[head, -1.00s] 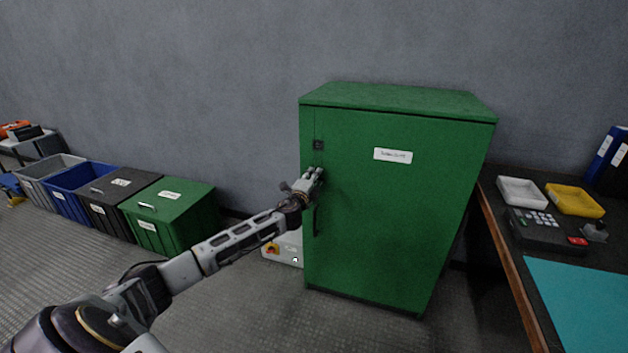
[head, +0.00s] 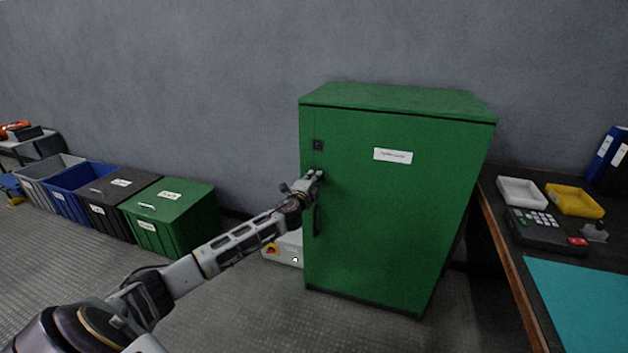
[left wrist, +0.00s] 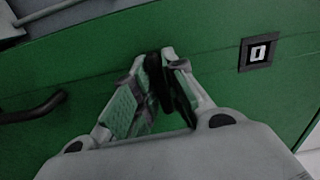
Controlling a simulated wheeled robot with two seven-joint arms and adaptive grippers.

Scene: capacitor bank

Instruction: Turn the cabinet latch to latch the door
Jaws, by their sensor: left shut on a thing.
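The green cabinet (head: 385,220) stands against the wall with its door flush in its frame, as far as the head view shows. My left gripper (head: 317,175) is at the left side of the door, between the small dark square plate (head: 318,145) and the black handle (head: 317,219). In the left wrist view my left gripper (left wrist: 161,70) is shut on the black latch (left wrist: 155,78), which sits between the fingertips and is partly hidden by them. The square plate (left wrist: 260,51) with a light mark lies to the right there, and the handle (left wrist: 34,108) to the left. My right gripper is out of view.
A desk (head: 497,230) with trays and a keypad device (head: 545,228) stands to the right. Several bins, including a green one (head: 172,215), line the wall at left. A pale box (head: 285,248) sits on the floor beside the cabinet.

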